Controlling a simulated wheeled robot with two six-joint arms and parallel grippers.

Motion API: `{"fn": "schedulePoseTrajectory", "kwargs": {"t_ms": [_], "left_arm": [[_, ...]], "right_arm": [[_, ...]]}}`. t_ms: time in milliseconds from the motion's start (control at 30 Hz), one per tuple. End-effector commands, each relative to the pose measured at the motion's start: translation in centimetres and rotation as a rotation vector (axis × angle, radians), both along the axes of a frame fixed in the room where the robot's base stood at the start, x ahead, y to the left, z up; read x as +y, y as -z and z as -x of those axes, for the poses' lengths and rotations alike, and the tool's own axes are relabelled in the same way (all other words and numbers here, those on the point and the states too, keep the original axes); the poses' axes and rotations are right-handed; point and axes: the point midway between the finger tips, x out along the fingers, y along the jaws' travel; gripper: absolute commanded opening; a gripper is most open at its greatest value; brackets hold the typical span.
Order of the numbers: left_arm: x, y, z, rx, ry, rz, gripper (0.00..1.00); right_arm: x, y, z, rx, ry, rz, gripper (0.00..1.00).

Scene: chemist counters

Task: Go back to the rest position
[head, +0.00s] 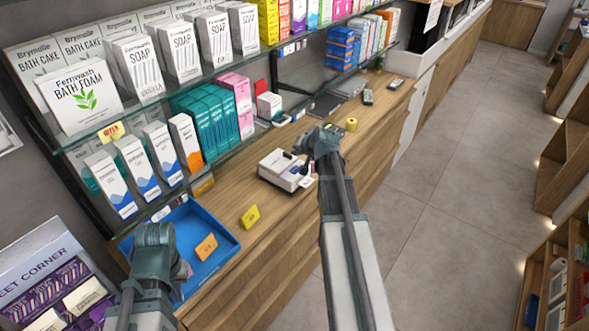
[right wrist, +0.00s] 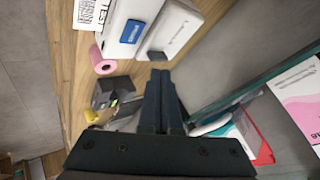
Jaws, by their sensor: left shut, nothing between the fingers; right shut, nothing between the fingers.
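My right arm reaches out over the wooden counter (head: 232,190) in the head view. My right gripper (head: 308,160) is near a white boxy device (head: 280,168) and partly overlaps it in the picture. In the right wrist view the right gripper's dark fingers (right wrist: 160,95) are together with nothing between them. My left gripper (head: 184,272) is at the lower left, in front of the blue tray (head: 225,232). It is shut and empty, and its arm hides part of the tray.
An orange card (head: 206,247) lies in the blue tray, and a yellow card (head: 250,216) stands beside it. Glass shelves of boxes (head: 82,95) line the counter's back. A yellow roll (head: 351,125) sits beyond my right gripper. The floor (head: 440,180) at right is clear.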

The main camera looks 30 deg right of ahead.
Motion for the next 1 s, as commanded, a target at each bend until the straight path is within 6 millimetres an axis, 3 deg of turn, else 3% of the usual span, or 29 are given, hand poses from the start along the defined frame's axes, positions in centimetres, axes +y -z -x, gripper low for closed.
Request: {"fn": "schedulePoseTrajectory", "kwargs": {"t_ms": [267,367,467,567,700,800,900,1000], "left_arm": [[0.0,0.0,0.0,0.0,0.001,0.0,0.0],[0.0,0.0,0.0,0.0,0.001,0.0,0.0],[0.0,0.0,0.0,0.0,0.001,0.0,0.0],[0.0,0.0,0.0,0.0,0.001,0.0,0.0],[0.0,0.0,0.0,0.0,0.001,0.0,0.0],[0.0,0.0,0.0,0.0,0.001,0.0,0.0],[0.0,0.0,0.0,0.0,0.001,0.0,0.0],[0.0,0.0,0.0,0.0,0.001,0.0,0.0]], "right_arm": [[0.3,0.0,0.0,0.003,-0.005,0.001,0.0],[2.7,0.5,0.3,0.033,-0.053,0.011,0.0],[8.0,1.6,1.3,0.104,-0.16,0.035,0.0],[14.8,3.0,3.5,0.207,-0.311,0.081,0.0],[23.7,4.8,8.4,0.368,-0.535,0.169,0.0],[28.8,5.8,12.8,0.485,-0.689,0.245,0.0],[32.4,6.4,17.1,0.59,-0.821,0.326,0.0],[34.6,6.6,20.9,0.677,-0.921,0.398,0.0]]}}
